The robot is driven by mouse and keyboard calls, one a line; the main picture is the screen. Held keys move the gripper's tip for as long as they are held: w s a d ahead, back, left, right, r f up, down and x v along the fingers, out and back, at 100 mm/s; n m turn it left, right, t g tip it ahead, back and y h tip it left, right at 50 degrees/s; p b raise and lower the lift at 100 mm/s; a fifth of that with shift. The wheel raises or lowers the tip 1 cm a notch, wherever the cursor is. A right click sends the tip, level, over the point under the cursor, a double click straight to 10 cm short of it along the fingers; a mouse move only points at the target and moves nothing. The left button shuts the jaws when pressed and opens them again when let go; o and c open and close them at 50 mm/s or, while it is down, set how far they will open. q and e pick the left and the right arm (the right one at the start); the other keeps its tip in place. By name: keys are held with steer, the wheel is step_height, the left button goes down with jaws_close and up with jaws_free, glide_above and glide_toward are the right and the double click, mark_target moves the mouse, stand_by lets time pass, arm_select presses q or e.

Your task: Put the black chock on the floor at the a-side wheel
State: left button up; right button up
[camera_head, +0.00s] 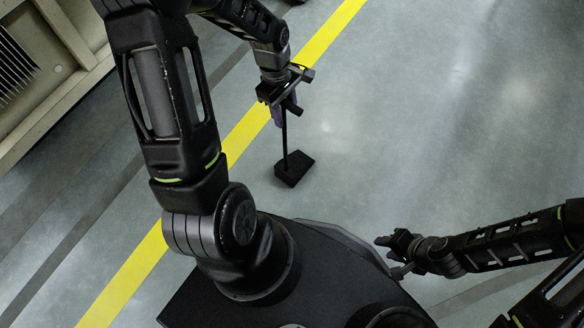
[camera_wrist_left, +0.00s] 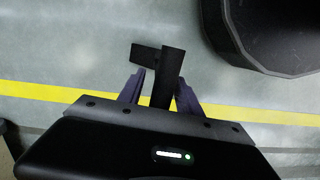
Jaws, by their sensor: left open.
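The black chock (camera_head: 294,168), a dark block with a thin upright handle (camera_head: 284,132), is on or very near the grey floor in the head view. My left gripper (camera_head: 284,112) is above it, at the top of the handle. In the left wrist view, the open fingers of my left gripper (camera_wrist_left: 160,84) stand on either side of the handle (camera_wrist_left: 168,72), with the block (camera_wrist_left: 145,54) beyond. My right gripper (camera_head: 388,256) is low at the right, apart from the chock; its jaw opening is unclear. No a-side wheel is visible.
A yellow floor line (camera_head: 250,124) runs diagonally past the chock. A beige structure with a grille (camera_head: 62,95) stands at upper left. The floor (camera_head: 450,120) to the right is clear. My dark base is just below the chock in the head view.

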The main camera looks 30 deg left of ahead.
arm_select(q)
steer(key=shift+c, duration=0.5)
jaws_close()
stand_by(1.1)
steer(key=shift+w+r, duration=0.15)
